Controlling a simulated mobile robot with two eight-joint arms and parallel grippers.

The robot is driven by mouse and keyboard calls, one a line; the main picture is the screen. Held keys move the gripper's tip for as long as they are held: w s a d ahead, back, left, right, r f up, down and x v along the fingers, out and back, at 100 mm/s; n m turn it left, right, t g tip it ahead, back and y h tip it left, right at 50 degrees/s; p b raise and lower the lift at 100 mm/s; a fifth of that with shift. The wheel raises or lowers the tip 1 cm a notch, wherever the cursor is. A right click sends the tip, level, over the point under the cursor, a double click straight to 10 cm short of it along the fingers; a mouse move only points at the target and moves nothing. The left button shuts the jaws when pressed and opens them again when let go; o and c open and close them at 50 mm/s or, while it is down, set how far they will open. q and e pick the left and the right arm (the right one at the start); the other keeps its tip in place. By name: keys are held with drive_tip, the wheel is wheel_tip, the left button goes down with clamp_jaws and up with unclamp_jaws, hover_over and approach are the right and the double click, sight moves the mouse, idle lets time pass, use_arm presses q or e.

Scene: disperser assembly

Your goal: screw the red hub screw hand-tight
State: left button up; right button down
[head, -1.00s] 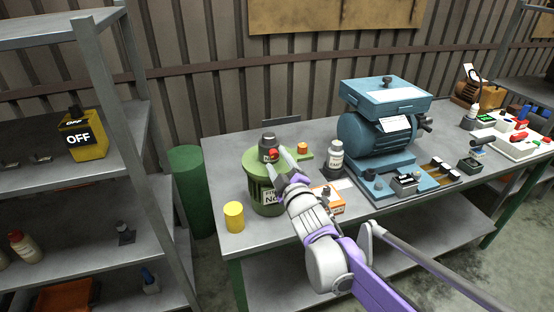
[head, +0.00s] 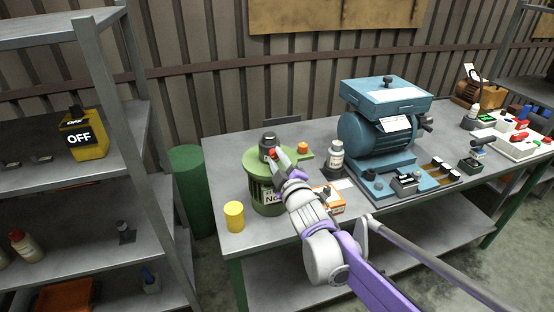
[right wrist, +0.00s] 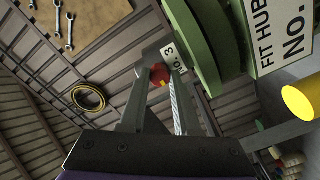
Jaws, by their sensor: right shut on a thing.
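The red hub screw (head: 272,152) sits on the side of the dark grey hub (head: 268,140) on top of the green disperser body (head: 263,168). My right gripper (head: 277,156) reaches it from the front and is shut on the screw. In the right wrist view the red screw (right wrist: 158,73) lies between the two fingertips, next to the grey hub with a "No. 3" label (right wrist: 177,57). The screw's far end is hidden, so its depth in the hub cannot be told. My left gripper is not in view.
A yellow cylinder (head: 234,216) stands at the table's front left corner. A blue motor unit (head: 377,135) fills the table's middle. A grey shelf (head: 143,130) stands left.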

drive_tip(key=shift+m, duration=0.3)
drive_tip(key=m+b, duration=0.1)
drive_tip(key=m, duration=0.4)
drive_tip(key=shift+f+b, duration=0.1)
drive_tip(key=shift+b, duration=0.2)
drive_tip(key=m+b, duration=0.2)
drive_tip(key=m, duration=0.4)
drive_tip(key=shift+m, duration=0.3)
drive_tip(key=m+b, duration=0.3)
drive_tip(key=m, duration=0.3)
drive_tip(key=m+b, duration=0.3)
drive_tip(key=m, duration=0.2)
drive_tip(key=shift+m, duration=0.3)
drive_tip(key=c, duration=0.6)
unclamp_jaws()
